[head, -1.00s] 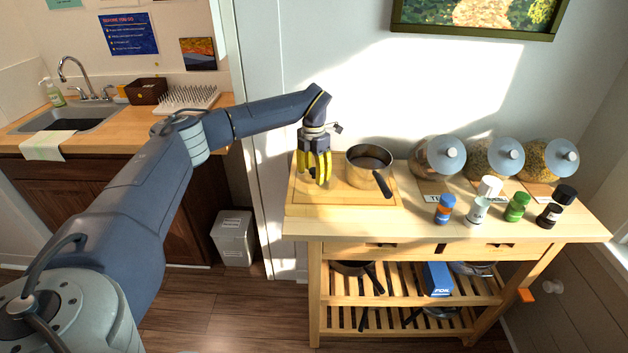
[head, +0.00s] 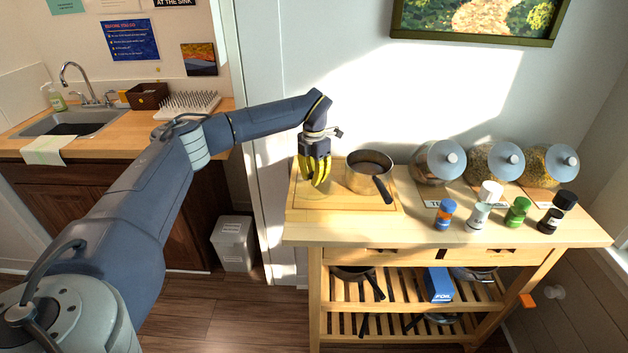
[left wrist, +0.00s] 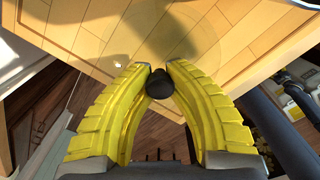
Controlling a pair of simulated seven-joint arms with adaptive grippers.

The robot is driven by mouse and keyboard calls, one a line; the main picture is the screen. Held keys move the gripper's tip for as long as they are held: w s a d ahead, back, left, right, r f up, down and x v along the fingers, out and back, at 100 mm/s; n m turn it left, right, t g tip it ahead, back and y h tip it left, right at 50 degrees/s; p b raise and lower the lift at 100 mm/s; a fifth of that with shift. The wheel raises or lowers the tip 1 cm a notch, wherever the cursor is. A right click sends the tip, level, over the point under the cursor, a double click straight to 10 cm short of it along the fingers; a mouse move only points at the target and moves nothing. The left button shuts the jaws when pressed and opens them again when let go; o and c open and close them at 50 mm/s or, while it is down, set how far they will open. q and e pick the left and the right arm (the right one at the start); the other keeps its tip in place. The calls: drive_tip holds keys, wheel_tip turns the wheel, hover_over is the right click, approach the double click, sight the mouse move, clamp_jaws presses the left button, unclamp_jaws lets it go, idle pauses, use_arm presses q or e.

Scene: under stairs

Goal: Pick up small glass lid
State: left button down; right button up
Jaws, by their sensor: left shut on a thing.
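The small glass lid (left wrist: 185,38) is a faint clear disc in the left wrist view, seen over the wooden board. Its black knob (left wrist: 160,84) sits between my yellow fingertips. My left gripper (head: 318,183) is low over the left part of the wooden board (head: 300,201) on the cart. It is shut on the lid's knob; the fingers also show in the left wrist view (left wrist: 158,72). In the head view the clear glass is too faint to make out, and I cannot tell whether it touches the board. My right gripper is not in view.
A metal saucepan (head: 366,178) stands just right of my left gripper, its dark handle pointing forward. Several jars (head: 494,162) and spice bottles (head: 445,214) fill the right part of the cart top (head: 410,228). The wall is close behind.

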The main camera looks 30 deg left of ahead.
use_arm(q)
wheel_tip(320, 180, up, 20)
idle(0.6)
drive_tip(key=shift+f, duration=0.1)
drive_tip(key=c, duration=2)
unclamp_jaws()
clamp_jaws()
drive_tip(key=shift+f, duration=0.1)
